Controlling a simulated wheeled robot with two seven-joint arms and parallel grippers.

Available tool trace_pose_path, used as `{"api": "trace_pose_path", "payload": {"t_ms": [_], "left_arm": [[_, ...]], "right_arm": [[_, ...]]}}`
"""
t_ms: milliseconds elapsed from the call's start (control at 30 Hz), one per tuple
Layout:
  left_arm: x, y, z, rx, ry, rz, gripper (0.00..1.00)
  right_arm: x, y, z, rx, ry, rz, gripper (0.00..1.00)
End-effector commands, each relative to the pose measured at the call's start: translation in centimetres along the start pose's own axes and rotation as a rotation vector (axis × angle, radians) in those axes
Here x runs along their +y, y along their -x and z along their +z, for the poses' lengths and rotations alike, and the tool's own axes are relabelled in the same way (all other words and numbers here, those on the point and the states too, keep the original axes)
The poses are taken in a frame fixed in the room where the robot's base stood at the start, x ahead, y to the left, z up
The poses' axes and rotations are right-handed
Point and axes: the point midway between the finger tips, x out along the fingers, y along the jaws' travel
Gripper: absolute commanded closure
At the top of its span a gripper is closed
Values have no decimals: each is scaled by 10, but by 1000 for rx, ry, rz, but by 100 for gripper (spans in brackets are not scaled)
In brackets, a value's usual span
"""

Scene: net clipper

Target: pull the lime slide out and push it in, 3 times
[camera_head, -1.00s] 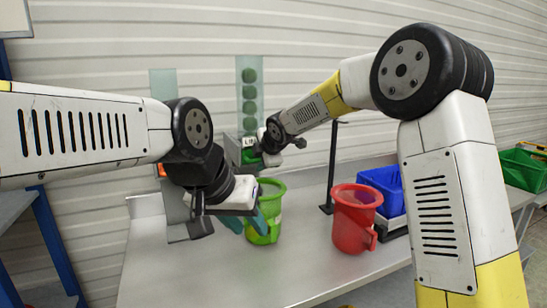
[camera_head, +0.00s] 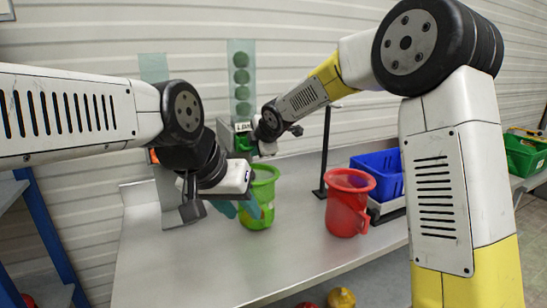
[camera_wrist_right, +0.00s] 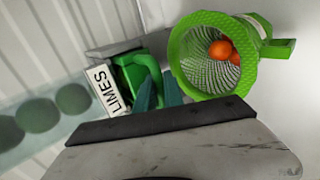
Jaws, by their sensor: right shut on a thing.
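The lime slide (camera_wrist_right: 140,72) is a green part with a loop-like handle beside the white LIMES label (camera_wrist_right: 107,90) in the right wrist view. In the head view the slide (camera_head: 243,141) sits low on the lime tube, partly hidden. My right gripper (camera_wrist_right: 160,92) is shut on the slide's handle with its teal fingers. My right gripper also shows in the head view (camera_head: 256,148), its tips largely hidden. My left gripper (camera_head: 236,207) is lower, at the left side of the green bucket; its teal fingers stand apart and look open.
A clear tube (camera_head: 241,85) of several limes rises behind. The green bucket (camera_wrist_right: 185,72) holds orange fruit (camera_wrist_right: 221,50). A red bucket (camera_head: 347,210), blue bin (camera_head: 381,172) and black post (camera_head: 325,150) stand to the right. The front of the table (camera_head: 190,265) is clear.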

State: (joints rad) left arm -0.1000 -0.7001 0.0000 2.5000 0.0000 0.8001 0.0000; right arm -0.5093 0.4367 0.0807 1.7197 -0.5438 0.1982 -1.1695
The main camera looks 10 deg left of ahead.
Motion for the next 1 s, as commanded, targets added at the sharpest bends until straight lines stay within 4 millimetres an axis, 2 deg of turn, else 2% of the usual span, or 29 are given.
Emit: {"api": "trace_pose_path", "payload": {"t_ms": [1000], "left_arm": [[0,0,0,0,0,0,64]], "right_arm": [[-42,58,0,0,0,6,100]]}}
